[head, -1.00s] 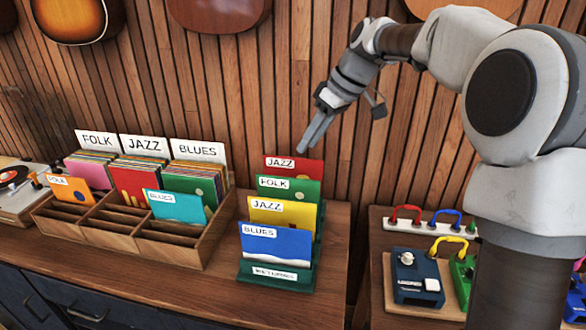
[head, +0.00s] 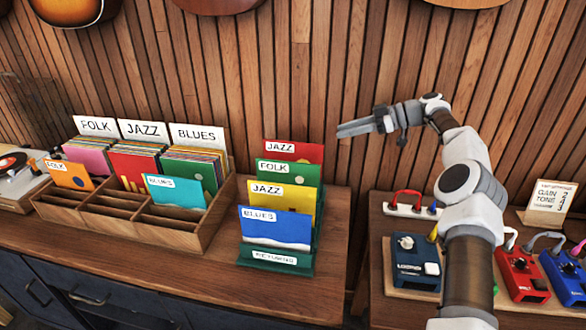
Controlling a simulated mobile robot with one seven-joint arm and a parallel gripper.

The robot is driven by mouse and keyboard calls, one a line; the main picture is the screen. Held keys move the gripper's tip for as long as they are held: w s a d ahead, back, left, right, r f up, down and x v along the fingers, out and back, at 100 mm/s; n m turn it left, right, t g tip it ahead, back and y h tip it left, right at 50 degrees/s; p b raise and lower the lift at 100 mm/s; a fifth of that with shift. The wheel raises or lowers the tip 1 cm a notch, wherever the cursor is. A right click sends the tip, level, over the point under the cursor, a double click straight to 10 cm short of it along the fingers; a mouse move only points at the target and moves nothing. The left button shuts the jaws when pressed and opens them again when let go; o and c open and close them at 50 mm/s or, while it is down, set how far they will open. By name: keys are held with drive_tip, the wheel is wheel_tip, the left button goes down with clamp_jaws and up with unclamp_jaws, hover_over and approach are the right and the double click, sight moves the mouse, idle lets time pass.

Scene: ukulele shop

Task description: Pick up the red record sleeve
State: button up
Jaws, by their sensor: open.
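The red record sleeve (head: 294,151), with a white JAZZ label, stands upright at the back of the green returns rack (head: 276,262). A green FOLK sleeve (head: 289,173), a yellow JAZZ sleeve (head: 284,201) and a blue BLUES sleeve (head: 275,228) stand in front of it and hide its lower part. My gripper (head: 342,131) is open and empty, to the right of the red sleeve's top and a little higher in the picture. Its fingers point left, apart from the sleeve.
A wooden record bin (head: 147,231) with FOLK, JAZZ and BLUES dividers stands left of the rack. A slatted wall (head: 330,60) rises behind. Effect pedals (head: 415,262) with cables sit on the right-hand table. Bare counter shows right of the rack.

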approach(293, 144)
drive_tip(key=w+x, duration=0.1)
drive_tip(key=x, duration=0.5)
drive_tip(key=p+x, duration=0.1)
drive_tip(key=x, duration=0.3)
drive_tip(key=shift+s+p, duration=0.35)
clamp_jaws()
idle(1.2)
